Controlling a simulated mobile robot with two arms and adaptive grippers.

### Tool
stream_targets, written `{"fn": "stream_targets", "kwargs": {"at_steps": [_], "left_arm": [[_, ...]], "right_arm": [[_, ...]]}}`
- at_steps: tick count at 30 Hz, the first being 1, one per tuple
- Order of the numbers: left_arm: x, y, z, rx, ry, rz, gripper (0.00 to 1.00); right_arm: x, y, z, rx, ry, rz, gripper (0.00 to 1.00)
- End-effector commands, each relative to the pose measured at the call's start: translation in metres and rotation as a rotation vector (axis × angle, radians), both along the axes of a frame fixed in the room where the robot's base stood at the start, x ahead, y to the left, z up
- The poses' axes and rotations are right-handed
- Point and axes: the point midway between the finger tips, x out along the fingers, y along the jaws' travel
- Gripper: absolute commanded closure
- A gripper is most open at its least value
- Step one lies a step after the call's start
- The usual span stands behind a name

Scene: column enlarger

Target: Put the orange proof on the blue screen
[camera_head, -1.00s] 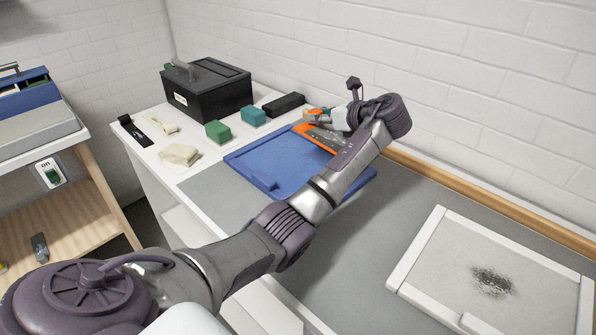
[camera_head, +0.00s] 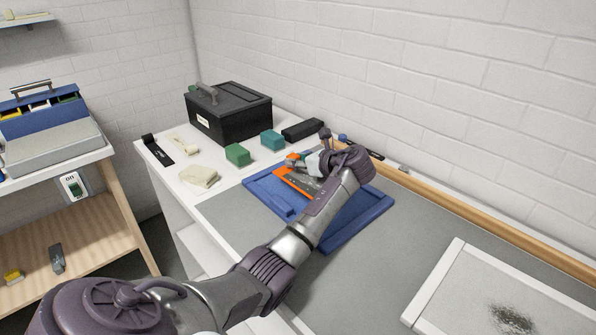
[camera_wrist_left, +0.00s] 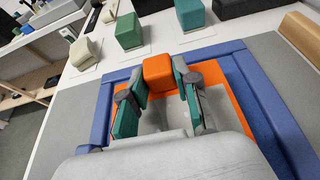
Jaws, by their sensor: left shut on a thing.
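The orange proof (camera_head: 297,183) is a flat sheet with an orange border and a grey middle, carrying an orange block (camera_wrist_left: 158,72). My left gripper (camera_head: 303,160) is over it, and in the left wrist view its teal-padded fingers (camera_wrist_left: 160,88) are shut on the orange block. The blue screen (camera_head: 345,232) lies on the counter below, and its rim (camera_wrist_left: 104,112) shows on both sides of the proof. The proof is over the screen's inside; I cannot tell whether it touches. My arm hides part of both. My right gripper is out of view.
A green block (camera_head: 237,154), a teal block (camera_head: 272,140) and a black block (camera_head: 303,130) stand behind the screen, near a black box (camera_head: 232,110). A cream block (camera_head: 199,176) is to the left. A white-framed panel (camera_head: 480,300) lies right. Grey counter between is clear.

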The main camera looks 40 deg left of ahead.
Motion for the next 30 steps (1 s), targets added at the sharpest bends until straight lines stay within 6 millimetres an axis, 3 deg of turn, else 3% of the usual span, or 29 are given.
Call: {"fn": "stream_targets", "kwargs": {"at_steps": [7,18,19,23,30], "left_arm": [[0.0,0.0,-0.034,-0.001,0.004,-0.001,1.0],[0.0,-0.001,-0.039,0.0,0.003,0.0,1.0],[0.0,-0.001,-0.039,0.0,0.002,0.0,0.66],[0.0,-0.001,-0.039,0.0,0.002,-0.001,0.45],[0.0,-0.001,-0.039,0.0,0.002,-0.001,0.44]], "right_arm": [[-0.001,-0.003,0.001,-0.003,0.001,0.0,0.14],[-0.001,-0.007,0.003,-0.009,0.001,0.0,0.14],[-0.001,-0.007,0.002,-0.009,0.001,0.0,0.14],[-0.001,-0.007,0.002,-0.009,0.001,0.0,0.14],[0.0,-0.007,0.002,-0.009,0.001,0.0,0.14]]}}
